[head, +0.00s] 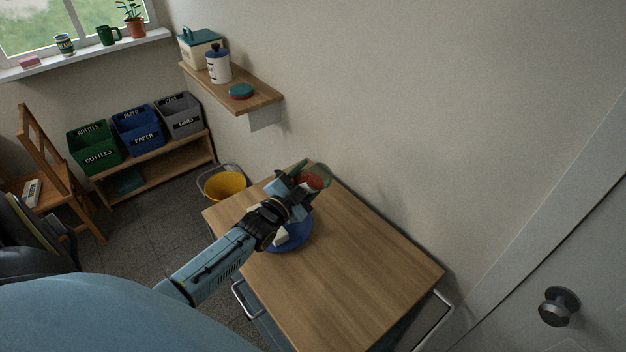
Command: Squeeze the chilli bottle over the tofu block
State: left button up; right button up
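My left arm reaches in from the lower left over a wooden table top. Its gripper (300,189) is at a translucent green bottle with red in it, which looks like the chilli bottle (317,179). The fingers appear closed around the bottle, which looks tilted, though its nozzle cannot be made out. Below the wrist is a blue plate (300,236), partly hidden by the arm. A white block, probably the tofu (280,238), shows on the plate beside the black wrist, mostly hidden. My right gripper is not in view.
The wooden table top (350,270) is bare on its right and near side. The wall runs close behind it. A yellow bucket (226,186) stands on the floor past its left corner. A wall shelf (262,99) holds a canister (218,67) and a jar lid.

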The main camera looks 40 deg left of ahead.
pick_arm(q)
jog(key=shift+a+r+n, duration=0.25)
jog(key=shift+a+n, duration=0.15)
jog(key=shift+n, duration=0.3)
jog(key=o, duration=0.7)
jog(key=d+f+m+b, duration=0.1)
jog(key=f+m, duration=0.1)
jog(key=d+f+m+b, duration=0.1)
jog(key=m+b, duration=0.1)
jog(key=m, duration=0.1)
jog(key=d+f+m+b, duration=0.1)
jog(key=f+m+b, duration=0.1)
jog(key=m, duration=0.1)
jog(key=shift+d+f+h, duration=0.1)
jog(key=shift+f+h, duration=0.2)
jog(key=shift+f, duration=0.05)
jog(key=c, duration=0.5)
jog(key=shift+o, duration=0.2)
jog(key=shift+d+r+m+p, duration=0.1)
jog(key=shift+r+m+p, duration=0.3)
jog(key=shift+r+p, duration=0.05)
jog(key=d+m+b, duration=0.1)
jog(key=m, duration=0.4)
jog(key=d+m+h+b, duration=0.1)
jog(key=m, duration=0.4)
jog(key=d+m+b, duration=0.1)
jog(key=m, duration=0.4)
jog(key=shift+s+d, duration=0.25)
jog(key=shift+d, duration=0.15)
